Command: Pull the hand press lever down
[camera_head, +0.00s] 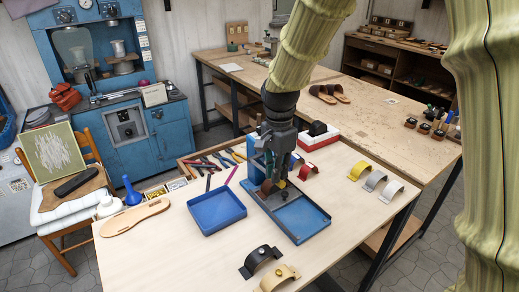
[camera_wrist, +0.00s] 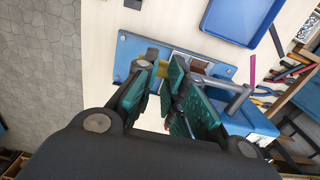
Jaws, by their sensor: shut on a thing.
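The blue hand press (camera_head: 258,150) stands on the near worktable, its flat blue base (camera_head: 302,218) reaching toward the front right. It also shows in the wrist view as a blue body (camera_wrist: 252,122) and base plate (camera_wrist: 127,50). My gripper (camera_head: 277,180) is low over the press and hides much of it in the head view. In the wrist view, its green-padded fingers (camera_wrist: 175,98) are close together over the press, shut on the lever. The held part of the lever is mostly hidden by the fingers. A grey rod (camera_wrist: 238,100) shows beside them. A brown piece (camera_head: 267,187) sits by the press.
A blue tray (camera_head: 216,211) lies left of the press, with a wooden sole (camera_head: 135,218) farther left. Hand tools (camera_head: 212,163) lie behind. Yellow (camera_head: 358,170) and grey straps (camera_head: 391,190) stand right; a black strap (camera_head: 262,260) stands in front. Bare tabletop (camera_head: 180,255) lies front left.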

